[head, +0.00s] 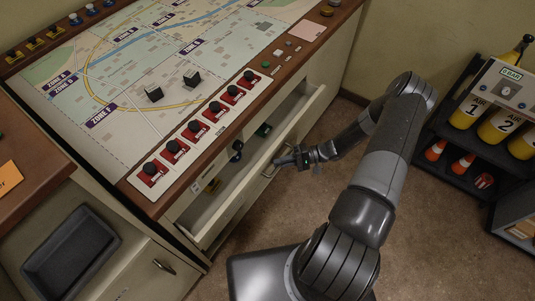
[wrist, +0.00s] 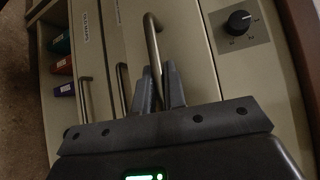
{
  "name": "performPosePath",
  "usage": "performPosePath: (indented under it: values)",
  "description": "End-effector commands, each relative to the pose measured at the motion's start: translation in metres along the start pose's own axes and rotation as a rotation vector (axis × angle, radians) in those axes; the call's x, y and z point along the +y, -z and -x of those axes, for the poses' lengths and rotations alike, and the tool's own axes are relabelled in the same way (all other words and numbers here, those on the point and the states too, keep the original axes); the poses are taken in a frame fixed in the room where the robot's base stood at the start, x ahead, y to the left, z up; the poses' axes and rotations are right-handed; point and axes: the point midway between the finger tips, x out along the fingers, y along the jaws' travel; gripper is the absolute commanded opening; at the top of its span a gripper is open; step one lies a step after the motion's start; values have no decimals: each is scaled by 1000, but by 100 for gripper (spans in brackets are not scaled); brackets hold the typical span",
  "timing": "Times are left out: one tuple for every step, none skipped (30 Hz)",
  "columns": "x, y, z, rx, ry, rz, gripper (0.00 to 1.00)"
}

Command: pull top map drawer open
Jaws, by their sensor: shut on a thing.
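The top map drawer (head: 222,222) is a cream drawer under the console's top edge in the head view. It stands open, with its front out from the cabinet and part of its inside showing. My gripper (head: 280,164) is at the drawer's outer face, at its metal bar handle (head: 268,172). In the wrist view the handle (wrist: 153,40) runs down between the two fingers of my gripper (wrist: 160,88), which are shut on it. The fingers hide the handle's lower end.
The console top (head: 130,75) carries a map and a row of red switches. A black knob (wrist: 239,22) sits on the panel beside the drawer in the wrist view. Lower handles (wrist: 86,100) and coloured binders (wrist: 61,66) are at left. A cylinder rack (head: 490,115) stands right; floor between is clear.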

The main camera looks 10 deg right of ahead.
Motion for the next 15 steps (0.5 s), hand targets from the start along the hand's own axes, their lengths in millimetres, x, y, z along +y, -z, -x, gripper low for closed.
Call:
performPosePath:
  values:
    - [4,-11,12,6,-2,-4,0]
    - [6,-17,18,5,-2,-3,0]
    - [8,-24,26,6,-2,-3,0]
    - [10,-30,32,5,-1,-3,0]
    - [11,-36,37,5,-1,-4,0]
    - [14,-44,45,5,-2,-4,0]
    - [16,-50,51,5,-2,-4,0]
    - [17,-55,57,6,-2,-3,0]
    - [20,-63,64,5,-2,-3,0]
    - [21,-69,70,6,-2,-3,0]
    - [23,-75,76,5,-2,-3,0]
    - [25,-83,84,5,-2,-4,0]
    - [27,-89,89,5,-2,-4,0]
    - [29,-94,95,5,-2,-4,0]
    - [31,-102,103,5,-2,-4,0]
